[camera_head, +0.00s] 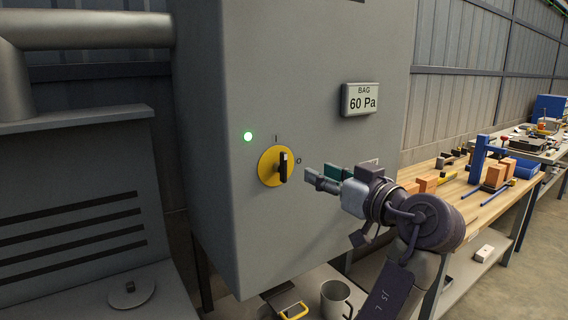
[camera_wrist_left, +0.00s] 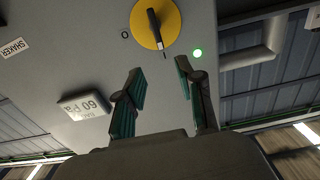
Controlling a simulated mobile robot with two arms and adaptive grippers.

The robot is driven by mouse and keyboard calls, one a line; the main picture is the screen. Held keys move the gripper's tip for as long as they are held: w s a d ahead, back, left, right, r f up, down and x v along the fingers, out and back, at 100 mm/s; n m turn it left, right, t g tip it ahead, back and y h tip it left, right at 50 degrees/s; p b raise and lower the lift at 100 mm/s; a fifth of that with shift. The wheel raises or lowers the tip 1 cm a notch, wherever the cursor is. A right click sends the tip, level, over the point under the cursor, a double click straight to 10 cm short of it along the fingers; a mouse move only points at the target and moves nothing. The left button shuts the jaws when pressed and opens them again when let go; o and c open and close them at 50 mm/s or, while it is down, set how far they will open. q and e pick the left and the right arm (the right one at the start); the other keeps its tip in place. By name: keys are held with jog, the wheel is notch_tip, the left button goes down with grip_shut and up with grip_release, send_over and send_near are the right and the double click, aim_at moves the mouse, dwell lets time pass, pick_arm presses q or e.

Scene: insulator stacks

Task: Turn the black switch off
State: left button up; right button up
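The black switch (camera_head: 283,165) is a handle on a round yellow plate (camera_head: 268,168), on the front of a grey cabinet. The handle stands upright, in line with the I mark above it; the O mark is to its right. The switch (camera_wrist_left: 154,28) also shows at the top of the left wrist view, its end at the I mark. My left gripper (camera_head: 322,178) is just right of the switch, apart from it. In the left wrist view its two green-padded fingers (camera_wrist_left: 160,72) are spread with nothing between them. My right gripper is not in view.
A green lamp (camera_head: 248,136) glows on the grey cabinet (camera_head: 220,90) above the plate. A display (camera_head: 360,99) reads BAG 60 Pa. A wooden workbench (camera_head: 485,205) with blocks and tools stands at the right. A metal mug (camera_head: 336,299) is below the cabinet.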

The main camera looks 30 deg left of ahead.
aim_at(286, 157)
pick_arm(q)
jog(key=p+x, duration=0.3)
jog(key=x, duration=1)
jog(key=shift+a+p, duration=0.3)
jog(key=shift+p, duration=0.05)
jog(key=shift+c, duration=0.3)
grip_shut()
